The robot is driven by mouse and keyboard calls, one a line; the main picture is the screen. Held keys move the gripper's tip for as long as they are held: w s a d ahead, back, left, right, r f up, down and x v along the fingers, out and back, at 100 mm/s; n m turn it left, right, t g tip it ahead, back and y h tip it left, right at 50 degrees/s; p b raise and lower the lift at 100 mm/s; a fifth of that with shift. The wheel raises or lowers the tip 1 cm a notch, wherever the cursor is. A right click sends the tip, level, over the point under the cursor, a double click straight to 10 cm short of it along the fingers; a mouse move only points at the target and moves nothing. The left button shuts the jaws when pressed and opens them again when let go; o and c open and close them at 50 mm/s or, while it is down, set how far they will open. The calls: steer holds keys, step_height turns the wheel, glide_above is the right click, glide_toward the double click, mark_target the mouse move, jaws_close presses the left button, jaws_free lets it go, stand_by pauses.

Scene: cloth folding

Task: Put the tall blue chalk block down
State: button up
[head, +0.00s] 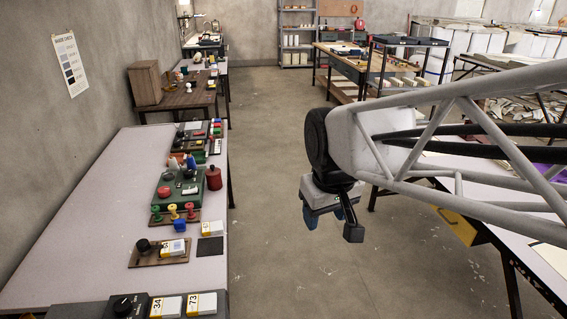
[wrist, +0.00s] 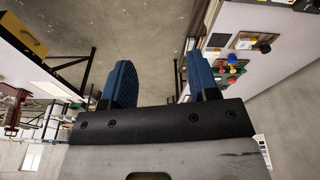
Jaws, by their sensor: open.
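My gripper (head: 331,218) hangs from my arm over the floor aisle, right of the long pale table (head: 85,190). In the wrist view its two blue fingers (wrist: 161,78) are spread apart, with only bare floor showing between them.
A wooden board with a black knob (head: 143,246) and a dark square pad (head: 210,246) lie near the small blue block. Colored knobs (head: 173,211), a green case (head: 163,190) and a red canister (head: 214,177) stand behind. The pale table's left side is clear.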

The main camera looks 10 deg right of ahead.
steer(key=s+d+f+m, duration=0.2)
steer(key=s, duration=0.7)
steer(key=shift+d+f+m, duration=0.15)
steer(key=shift+d+m, duration=0.15)
steer(key=shift+d, duration=0.05)
stand_by(0.8)
steer(key=shift+c, duration=1.2)
